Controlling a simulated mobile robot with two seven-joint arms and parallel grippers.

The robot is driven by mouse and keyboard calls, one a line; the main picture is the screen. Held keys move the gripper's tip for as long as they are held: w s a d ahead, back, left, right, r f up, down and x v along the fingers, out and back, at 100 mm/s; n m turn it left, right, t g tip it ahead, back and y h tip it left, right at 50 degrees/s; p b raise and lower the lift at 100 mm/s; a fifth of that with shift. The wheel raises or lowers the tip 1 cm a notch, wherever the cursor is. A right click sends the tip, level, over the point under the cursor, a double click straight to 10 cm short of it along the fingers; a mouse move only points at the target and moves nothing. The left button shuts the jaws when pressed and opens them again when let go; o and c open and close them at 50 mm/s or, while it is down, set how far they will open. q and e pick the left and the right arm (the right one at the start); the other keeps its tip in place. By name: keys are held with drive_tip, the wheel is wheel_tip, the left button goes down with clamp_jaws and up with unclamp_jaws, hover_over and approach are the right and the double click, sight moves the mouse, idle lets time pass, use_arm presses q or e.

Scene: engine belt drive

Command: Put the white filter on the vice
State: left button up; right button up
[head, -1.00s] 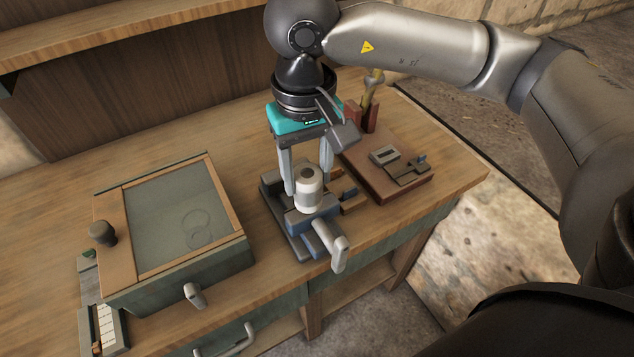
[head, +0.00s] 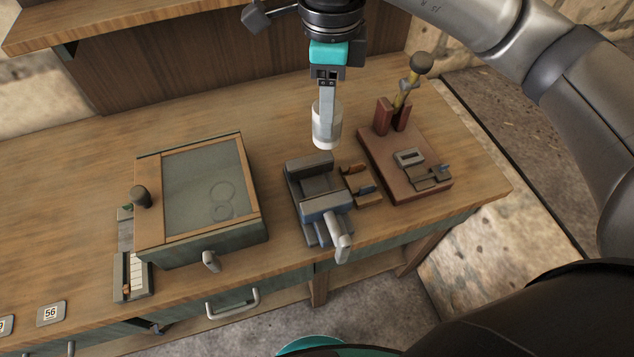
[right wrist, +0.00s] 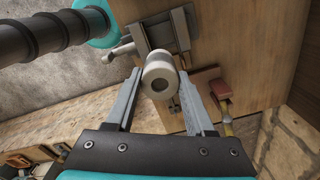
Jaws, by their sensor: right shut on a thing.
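The white filter (head: 326,132), a small cylinder, is held roughly upright behind and above the vice in the head view. My right gripper (head: 327,112) is shut on it. In the right wrist view the filter (right wrist: 160,76) is between the two fingers of my right gripper (right wrist: 160,90), its round end with a dark centre towards the camera. The grey and blue vice (head: 324,205) stands near the table's front edge, its jaws empty and its handle towards the front. The vice (right wrist: 165,35) also shows beyond the filter in the right wrist view. My left gripper is not in view.
A green box with a glass lid (head: 200,187) stands left of the vice. A reddish board (head: 400,185) with a lever and small parts lies to the right. Small wooden parts (head: 358,185) sit close beside the vice. The table (head: 265,115) behind the vice is clear.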

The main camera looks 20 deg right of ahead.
drive_tip(key=m, duration=0.2)
drive_tip(key=r+m+p, duration=0.1)
drive_tip(key=r+m, duration=0.1)
drive_tip(key=m, duration=0.1)
drive_tip(key=shift+w+a+r+m+p, duration=0.25)
drive_tip(key=shift+w+a+m+p, duration=0.05)
drive_tip(key=shift+w+a, duration=0.1)
drive_tip(key=m, duration=0.1)
drive_tip(key=r+m, duration=0.1)
drive_tip(key=m, duration=0.1)
drive_tip(key=shift+w+a+p, duration=0.15)
drive_tip(key=shift+a+p, duration=0.05)
drive_tip(key=shift+p, duration=0.15)
drive_tip(key=shift+f+m, duration=0.1)
drive_tip(key=shift+m, duration=0.2)
hover_over(317, 191)
wheel_tip(317, 191, down, 20)
drive_tip(key=shift+r, duration=0.1)
drive_tip(key=shift+b, duration=0.3)
drive_tip(key=o, duration=1.1)
drive_tip(key=shift+c, duration=0.2)
